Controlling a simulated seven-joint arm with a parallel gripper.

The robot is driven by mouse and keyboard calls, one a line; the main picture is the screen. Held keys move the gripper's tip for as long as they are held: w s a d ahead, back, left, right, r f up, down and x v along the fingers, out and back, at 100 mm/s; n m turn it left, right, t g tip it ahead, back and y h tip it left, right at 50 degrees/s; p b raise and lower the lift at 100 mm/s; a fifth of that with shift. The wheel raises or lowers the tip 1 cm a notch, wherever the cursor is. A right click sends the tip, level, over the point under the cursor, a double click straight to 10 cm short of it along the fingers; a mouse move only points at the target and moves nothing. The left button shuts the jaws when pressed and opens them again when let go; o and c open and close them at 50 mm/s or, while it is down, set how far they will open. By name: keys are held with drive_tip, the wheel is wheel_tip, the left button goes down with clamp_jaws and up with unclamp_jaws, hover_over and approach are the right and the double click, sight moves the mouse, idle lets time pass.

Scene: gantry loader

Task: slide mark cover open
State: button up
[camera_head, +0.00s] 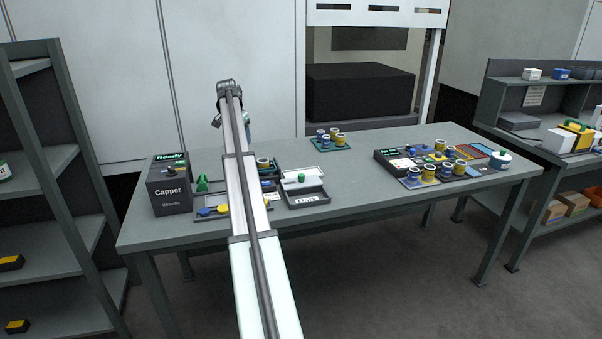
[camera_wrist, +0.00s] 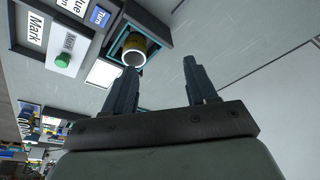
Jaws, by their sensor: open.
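The Mark box (camera_head: 309,200) stands on the table right of my arm, with a "Mark" label on its front. Its pale cover (camera_head: 314,182) has a green knob (camera_head: 301,177). In the wrist view the cover (camera_wrist: 70,43) lies behind the "Mark" label (camera_wrist: 36,28), and its green knob (camera_wrist: 63,60) is at the left. A bright white patch (camera_wrist: 103,72) shows beside the cover; I cannot tell whether it is inside the box. My gripper (camera_wrist: 160,68) is open and empty, apart from the knob. In the head view my arm largely hides my gripper.
A yellow jar with a white top (camera_wrist: 133,50) sits in a dark holder near one fingertip. The Capper machine (camera_head: 171,186) stands at the table's left end. Jars on a mat (camera_head: 331,146) stand behind the box. A panel with several jars (camera_head: 425,162) lies to the right.

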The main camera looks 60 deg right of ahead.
sight(301, 175)
drive_tip(key=s+d+m+y, duration=0.2)
drive_tip(key=s+d, duration=0.2)
drive_tip(key=s, duration=0.7)
drive_tip(key=s+d+m+y, duration=0.1)
drive_tip(key=s+d, duration=0.3)
drive_tip(key=s, duration=0.8)
drive_tip(key=shift+g, duration=0.3)
drive_tip(key=f, duration=1.3)
drive_tip(key=shift+w+a+f, duration=0.1)
drive_tip(key=shift+w+f, duration=0.05)
drive_tip(key=shift+w, duration=0.05)
drive_tip(key=shift+c, duration=0.2)
clamp_jaws()
